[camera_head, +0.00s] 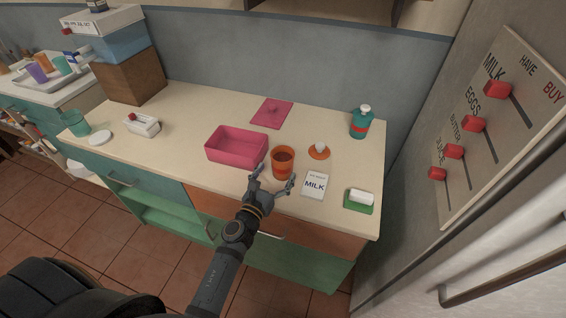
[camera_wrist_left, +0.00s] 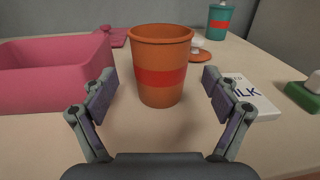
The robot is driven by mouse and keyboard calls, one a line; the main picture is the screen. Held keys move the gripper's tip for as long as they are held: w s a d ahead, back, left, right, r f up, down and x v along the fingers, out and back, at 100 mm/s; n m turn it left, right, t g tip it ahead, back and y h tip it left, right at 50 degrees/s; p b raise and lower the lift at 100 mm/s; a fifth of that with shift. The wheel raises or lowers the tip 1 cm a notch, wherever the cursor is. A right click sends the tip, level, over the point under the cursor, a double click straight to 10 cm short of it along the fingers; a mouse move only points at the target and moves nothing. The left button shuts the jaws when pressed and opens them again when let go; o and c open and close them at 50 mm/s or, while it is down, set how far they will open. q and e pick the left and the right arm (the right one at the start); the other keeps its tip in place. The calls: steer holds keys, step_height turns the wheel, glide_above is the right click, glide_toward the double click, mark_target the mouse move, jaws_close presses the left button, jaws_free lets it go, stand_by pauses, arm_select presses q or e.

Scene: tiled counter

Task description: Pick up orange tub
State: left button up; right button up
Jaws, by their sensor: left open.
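The orange tub (camera_head: 282,164) stands upright on the counter, just right of the pink bin, with a red band around its middle. It also shows in the left wrist view (camera_wrist_left: 161,60), centred ahead of the fingers. My left gripper (camera_head: 273,180) is open at the tub's near side. In the left wrist view its fingertips (camera_wrist_left: 158,90) are spread to the left and right of the tub's near side, with gaps to it, and nothing is held. My right gripper is not in view.
The pink bin (camera_head: 236,158) stands close on the left. The milk card (camera_head: 315,185) lies close on the right. An orange lid (camera_head: 319,152), a teal bottle (camera_head: 361,122) and a green dish with a white block (camera_head: 359,200) are further right. A pink lid (camera_head: 272,113) lies behind.

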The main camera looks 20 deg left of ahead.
mark_target(287, 157)
arm_select(q)
steer(key=shift+w+d, duration=0.1)
steer(key=shift+w, duration=0.4)
steer(key=shift+f, duration=0.1)
steer(key=shift+w+d, duration=0.15)
steer(key=shift+w, duration=0.7)
steer(key=w, duration=0.3)
steer(key=shift+d+f, duration=0.15)
steer(key=shift+f, duration=0.1)
steer(key=shift+w, duration=0.25)
steer(key=shift+s, duration=0.15)
steer(key=shift+c, duration=1.7)
steer(key=c, duration=1)
steer(key=shift+c, duration=0.2)
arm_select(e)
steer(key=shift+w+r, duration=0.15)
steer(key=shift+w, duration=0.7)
